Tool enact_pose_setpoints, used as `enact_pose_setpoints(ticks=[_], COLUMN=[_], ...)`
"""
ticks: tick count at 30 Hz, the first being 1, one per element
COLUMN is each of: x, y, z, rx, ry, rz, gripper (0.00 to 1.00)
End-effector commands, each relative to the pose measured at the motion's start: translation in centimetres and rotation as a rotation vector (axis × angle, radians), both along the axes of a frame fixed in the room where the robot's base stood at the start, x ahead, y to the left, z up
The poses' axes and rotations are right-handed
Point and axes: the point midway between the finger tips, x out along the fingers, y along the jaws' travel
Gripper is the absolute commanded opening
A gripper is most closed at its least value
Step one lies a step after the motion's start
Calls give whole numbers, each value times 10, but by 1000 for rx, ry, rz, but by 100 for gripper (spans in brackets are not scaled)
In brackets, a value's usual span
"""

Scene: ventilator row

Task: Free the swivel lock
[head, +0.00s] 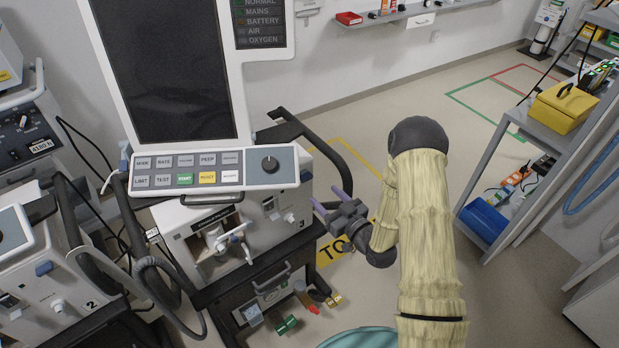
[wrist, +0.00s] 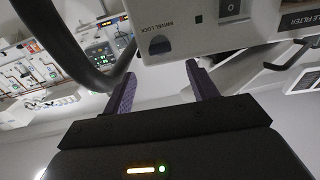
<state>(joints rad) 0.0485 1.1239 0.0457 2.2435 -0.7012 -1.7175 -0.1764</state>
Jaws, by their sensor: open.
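The ventilator marked 3 (head: 290,205) stands in the middle of the head view, its screen and button panel tilted on top. In the wrist view, my fingers (wrist: 162,84) are apart, with the knob beyond the gap; no contact shows.
A black curved handle rail (head: 345,150) runs close beside my gripper; it also shows in the wrist view (wrist: 75,50). The ventilator marked 2 (head: 45,285) stands at the left. A grey shelf cart (head: 545,135) with a yellow box stands at the right.

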Motion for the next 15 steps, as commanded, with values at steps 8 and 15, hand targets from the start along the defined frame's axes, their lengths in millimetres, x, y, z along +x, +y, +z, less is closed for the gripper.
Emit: enact_pose_setpoints(ticks=[8, 15], x=[39, 64], y=[32, 50], z=[2, 1], rx=[0, 1], ry=[-3, -1], rz=[3, 0], gripper=[58, 58])
